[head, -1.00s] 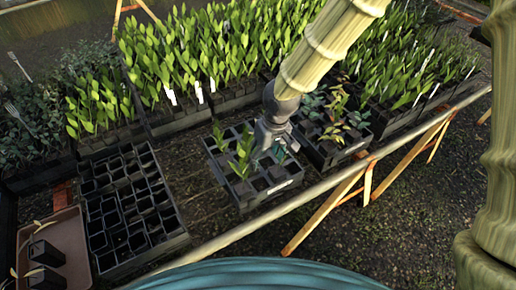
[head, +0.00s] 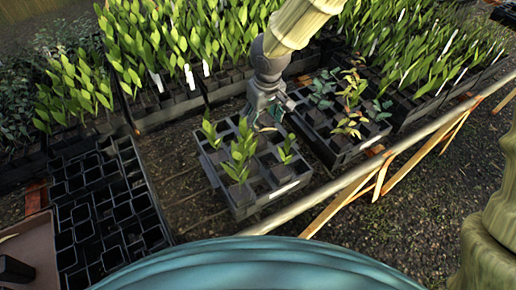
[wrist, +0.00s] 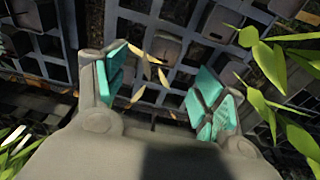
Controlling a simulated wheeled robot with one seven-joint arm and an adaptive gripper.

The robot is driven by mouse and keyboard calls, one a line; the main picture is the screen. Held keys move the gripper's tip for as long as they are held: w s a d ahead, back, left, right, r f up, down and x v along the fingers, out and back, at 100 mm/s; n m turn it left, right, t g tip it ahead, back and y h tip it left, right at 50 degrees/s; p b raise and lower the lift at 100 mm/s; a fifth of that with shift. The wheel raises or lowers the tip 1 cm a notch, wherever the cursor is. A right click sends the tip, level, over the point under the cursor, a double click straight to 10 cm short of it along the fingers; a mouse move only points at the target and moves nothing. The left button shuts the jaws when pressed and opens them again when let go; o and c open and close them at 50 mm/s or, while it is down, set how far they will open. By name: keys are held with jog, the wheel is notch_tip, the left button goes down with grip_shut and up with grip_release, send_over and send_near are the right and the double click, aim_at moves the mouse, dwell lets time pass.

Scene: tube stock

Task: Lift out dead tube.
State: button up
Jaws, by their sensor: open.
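A dead tube's withered plant with thin tan leaves (wrist: 147,72) shows between my gripper's fingers in the wrist view. Its pot is hard to make out there, and my gripper hides it in the head view. My gripper (wrist: 160,88) is open, with teal pads on either side of the leaves and not closed on them. In the head view, my gripper (head: 270,113) is over the far right part of a grey grid tray (head: 245,211). That tray also holds a few green plants (head: 240,155) in its cells.
A tray of reddish and green seedlings (head: 345,153) stands close on the right. Dense green stock (head: 190,40) fills the back. Empty black cell trays (head: 100,215) and a brown tray (head: 30,250) lie at the left. A rail (head: 390,157) runs along the front edge.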

send_over(258, 139)
jog(key=d, duration=0.1)
notch_tip(258, 139, down, 4)
jog(key=shift+w+f, duration=0.1)
jog(key=shift+f, duration=0.1)
jog(key=shift+a+f+p, duration=0.25)
jog(key=shift+f+p, duration=0.1)
jog(key=shift+f, duration=0.85)
jog(key=shift+a+f+p, duration=0.25)
jog(key=shift+f+p, duration=0.05)
jog(key=shift+f, duration=1.35)
jog(key=shift+c, duration=0.4)
jog(key=c, duration=1.5)
